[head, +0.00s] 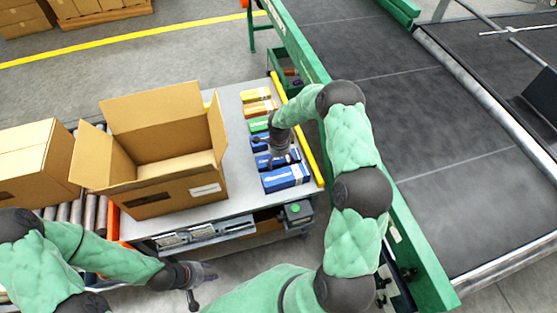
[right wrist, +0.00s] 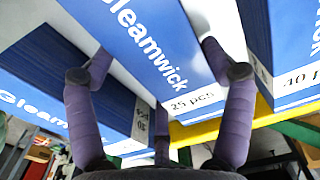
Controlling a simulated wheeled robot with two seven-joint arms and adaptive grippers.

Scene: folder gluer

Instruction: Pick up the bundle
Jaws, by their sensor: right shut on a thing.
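A blue bundle (head: 263,162) lies in the row on the grey table, between two other blue ones. In the right wrist view the bundle (right wrist: 140,42) shows white "Gleamwick" lettering and a "25 pcs" label. My right gripper (head: 281,160) is shut on it from above, with one finger on each side, as the right wrist view (right wrist: 158,58) shows. I cannot tell whether the bundle touches the table. My left gripper (head: 203,286) is open and empty in front of the table, away from the bundles.
An open cardboard box (head: 165,192) stands left. A yellow edge strip (head: 307,150) and green conveyor frame (head: 399,225) lie right.

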